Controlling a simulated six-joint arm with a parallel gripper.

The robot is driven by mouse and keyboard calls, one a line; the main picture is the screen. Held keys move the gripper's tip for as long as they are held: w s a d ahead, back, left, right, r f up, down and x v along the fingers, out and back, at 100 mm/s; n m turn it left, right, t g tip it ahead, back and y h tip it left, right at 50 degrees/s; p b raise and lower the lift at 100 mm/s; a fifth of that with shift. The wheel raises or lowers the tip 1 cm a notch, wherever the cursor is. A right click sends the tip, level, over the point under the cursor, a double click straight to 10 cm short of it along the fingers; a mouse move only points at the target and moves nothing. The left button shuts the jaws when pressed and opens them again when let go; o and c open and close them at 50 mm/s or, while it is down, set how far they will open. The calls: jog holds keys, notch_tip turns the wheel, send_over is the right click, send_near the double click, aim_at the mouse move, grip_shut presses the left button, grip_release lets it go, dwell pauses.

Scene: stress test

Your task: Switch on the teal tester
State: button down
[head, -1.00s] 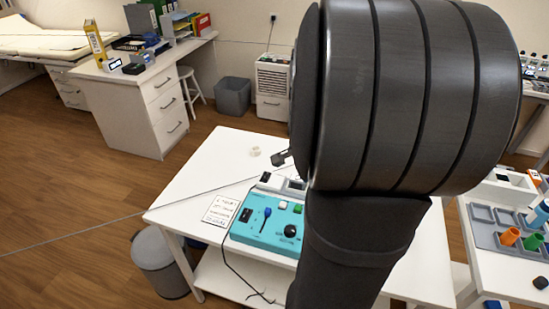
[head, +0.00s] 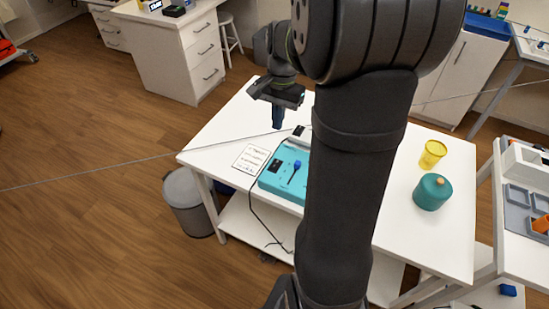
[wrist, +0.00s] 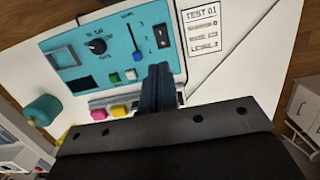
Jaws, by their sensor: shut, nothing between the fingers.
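The teal tester (head: 284,183) lies on the white table, its right part hidden behind my arm in the head view. In the wrist view the tester (wrist: 67,45) shows a black rocker switch (wrist: 162,36), a blue-handled slider (wrist: 137,55), a black knob (wrist: 96,46), and a green button (wrist: 113,78) beside a white one (wrist: 130,75). I cannot tell which way the rocker is set. My gripper (head: 278,122) is shut and empty, pointing down above the table behind the tester. In the wrist view its fingers (wrist: 158,72) overlap the tester's edge; contact cannot be told.
A printed card (head: 250,157) headed "TEST 01" lies left of the tester. Pink (wrist: 98,114) and yellow (wrist: 119,111) buttons sit beyond the panel's edge. A teal canister (head: 432,195) and yellow cup (head: 432,154) stand on the table's right. A black cable (head: 255,215) hangs over the front.

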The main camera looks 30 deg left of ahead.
aim_at(274, 166)
jog(key=shift+f, duration=0.1)
jog(key=f, duration=0.4)
jog(key=s+f, duration=0.1)
jog(key=f, duration=0.4)
jog(key=s+f, duration=0.1)
jog(key=f, duration=0.3)
jog(key=shift+f, duration=0.35)
